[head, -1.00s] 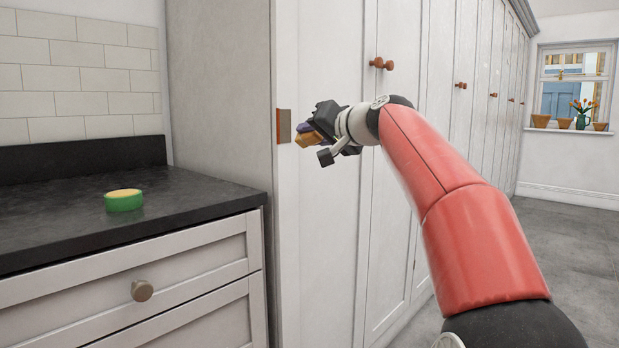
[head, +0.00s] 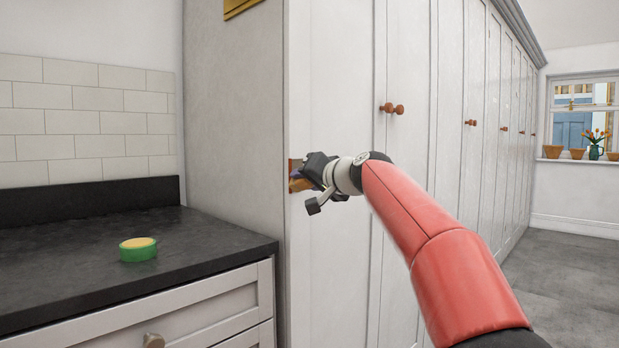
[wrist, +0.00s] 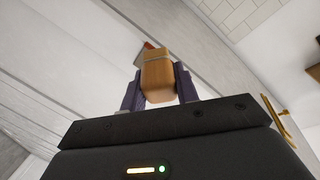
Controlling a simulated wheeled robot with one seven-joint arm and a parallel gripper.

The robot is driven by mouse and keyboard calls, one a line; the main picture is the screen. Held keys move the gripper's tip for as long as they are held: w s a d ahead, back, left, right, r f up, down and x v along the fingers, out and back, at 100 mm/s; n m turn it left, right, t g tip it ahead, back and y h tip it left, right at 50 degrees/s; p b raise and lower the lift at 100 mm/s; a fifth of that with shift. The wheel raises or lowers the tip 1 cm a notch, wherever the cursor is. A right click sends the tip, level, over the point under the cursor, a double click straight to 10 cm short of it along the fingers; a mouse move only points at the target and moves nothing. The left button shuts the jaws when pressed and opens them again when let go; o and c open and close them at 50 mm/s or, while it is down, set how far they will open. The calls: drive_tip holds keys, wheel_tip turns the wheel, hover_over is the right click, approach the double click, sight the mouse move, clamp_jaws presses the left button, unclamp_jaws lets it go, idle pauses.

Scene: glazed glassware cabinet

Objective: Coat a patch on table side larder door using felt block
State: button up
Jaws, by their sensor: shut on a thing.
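My gripper (head: 306,180) is shut on the felt block (head: 298,185), a tan wooden block whose body shows between the two fingers in the wrist view (wrist: 157,75). The block is at the left edge of the white larder door (head: 330,90), the tall door nearest the counter. A reddish-brown patch (head: 294,165) on that door edge is mostly hidden behind the block and gripper. A bit of reddish brown (wrist: 149,45) shows just beyond the block's far end in the wrist view. I cannot tell whether the block touches the door. The block's felt face is hidden.
A round green tin with a yellow top (head: 138,250) stands on the dark counter (head: 60,290), left of the larder. Wooden knobs (head: 392,108) stick out from the tall doors. A brass-coloured plate (head: 240,7) is on the larder's side panel. Floor is clear at right.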

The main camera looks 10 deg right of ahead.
drive_tip(key=shift+w+a+p, duration=0.4)
drive_tip(key=shift+w+p, duration=0.15)
drive_tip(key=shift+w, duration=0.05)
idle(0.6)
drive_tip(key=shift+d, duration=0.1)
